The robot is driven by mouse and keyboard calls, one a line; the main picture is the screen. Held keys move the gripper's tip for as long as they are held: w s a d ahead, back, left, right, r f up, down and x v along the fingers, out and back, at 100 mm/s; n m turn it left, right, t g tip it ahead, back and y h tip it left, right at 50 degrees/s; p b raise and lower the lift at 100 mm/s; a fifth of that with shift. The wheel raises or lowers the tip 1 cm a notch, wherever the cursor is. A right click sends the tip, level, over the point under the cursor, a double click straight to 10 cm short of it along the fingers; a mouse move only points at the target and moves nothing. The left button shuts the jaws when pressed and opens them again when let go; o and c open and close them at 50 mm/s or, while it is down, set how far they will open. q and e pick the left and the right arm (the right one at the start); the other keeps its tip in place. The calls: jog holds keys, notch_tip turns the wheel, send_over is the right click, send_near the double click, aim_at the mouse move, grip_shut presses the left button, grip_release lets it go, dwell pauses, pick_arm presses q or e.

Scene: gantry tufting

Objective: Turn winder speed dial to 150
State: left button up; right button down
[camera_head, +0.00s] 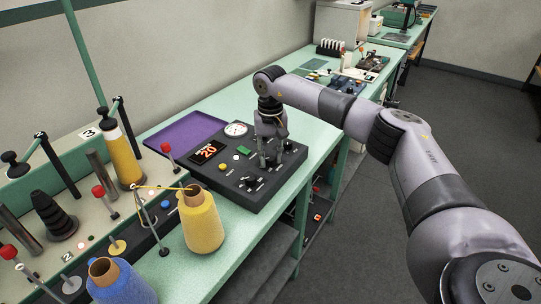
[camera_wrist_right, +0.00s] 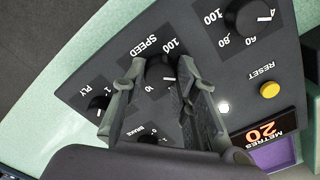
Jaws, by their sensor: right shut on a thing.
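The winder control panel (camera_head: 243,191) is a dark box on the green bench. In the right wrist view it appears upside down, with the black speed dial (camera_wrist_right: 160,68) under its SPEED label (camera_wrist_right: 143,48). My right gripper (camera_head: 270,152) reaches down over the panel and is shut on the speed dial, one finger on each side of it. The dial has a white pointer mark, and a 100 is legible on its scale; the exact setting is partly hidden by the fingers. My left gripper is not in view.
The panel's metres display (camera_head: 207,152) reads 20. Ply and brake knobs and a yellow reset button (camera_wrist_right: 269,90) sit around the dial. A round gauge (camera_head: 236,129) and purple tray (camera_head: 183,136) are behind. A yellow yarn cone (camera_head: 202,224) stands in front left.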

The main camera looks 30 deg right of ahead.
aim_at(270, 158)
jog(key=shift+w+r+n, duration=0.1)
jog(key=shift+r+n, duration=0.05)
jog(key=shift+n, duration=0.95)
jog(key=c, duration=1.7)
grip_release()
jog(key=o, duration=0.4)
notch_tip(270, 158, up, 12)
jog(key=shift+f, duration=0.1)
jog(key=shift+f, duration=0.1)
